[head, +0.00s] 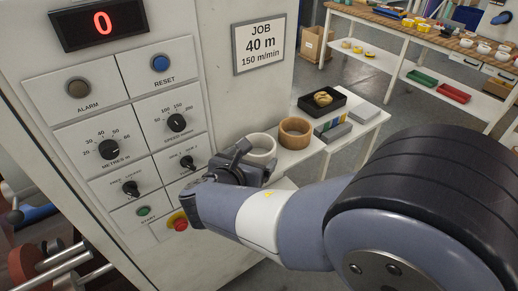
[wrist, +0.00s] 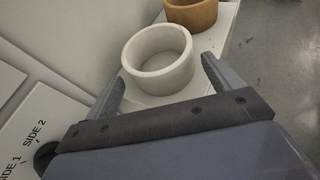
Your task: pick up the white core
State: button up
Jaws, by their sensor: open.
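The white core (wrist: 158,80) is a short hollow ring, standing on a white shelf beside the machine. It also shows in the head view (head: 262,150), partly hidden behind my gripper. My gripper (wrist: 163,78) is open in the wrist view, with one finger to the left of the core and the other to its right. The fingers reach toward the near part of the core; I cannot tell whether either touches it. In the head view my gripper (head: 240,158) is just left of and in front of the core.
A brown core (head: 295,132) stands close behind the white one on the shelf. A black tray (head: 322,101) with tan items lies further back, with small boxes (head: 333,130) nearby. The machine's control panel (head: 130,120) rises on the left, reading 0.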

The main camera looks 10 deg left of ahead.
aim_at(264, 144)
jog(key=shift+o, duration=1.2)
jog(key=shift+w+d+f, duration=0.1)
jog(key=shift+w, duration=0.5)
jog(key=x, duration=0.4)
jog(key=shift+w+p, duration=0.25)
jog(key=shift+p, duration=0.15)
jog(key=c, duration=0.9)
jog(key=shift+s+r, duration=0.1)
jog(key=shift+r, duration=0.15)
jog(key=shift+c, duration=0.2)
